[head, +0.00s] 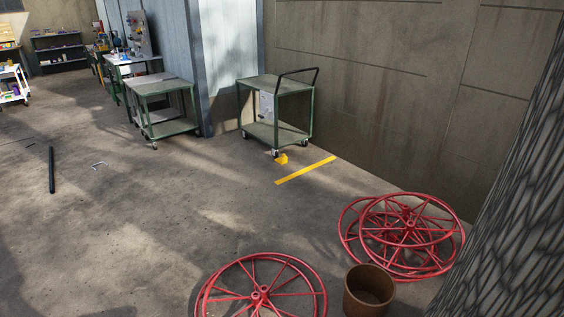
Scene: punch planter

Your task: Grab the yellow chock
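The yellow chock (282,159) is a small block on the concrete floor, by the front wheel of a green cart (275,134) with a black handle. It is small in the head view, and I cannot tell whether it touches the wheel. A yellow floor stripe (305,170) lies just in front of it. Neither of my grippers shows in the head view.
Red spoked wheels lie on the floor at the front (262,292) and at right (405,234), with a brown pot (368,291) between them. A second green cart (160,105) stands left. A black bar (51,170) lies far left. The middle floor is clear.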

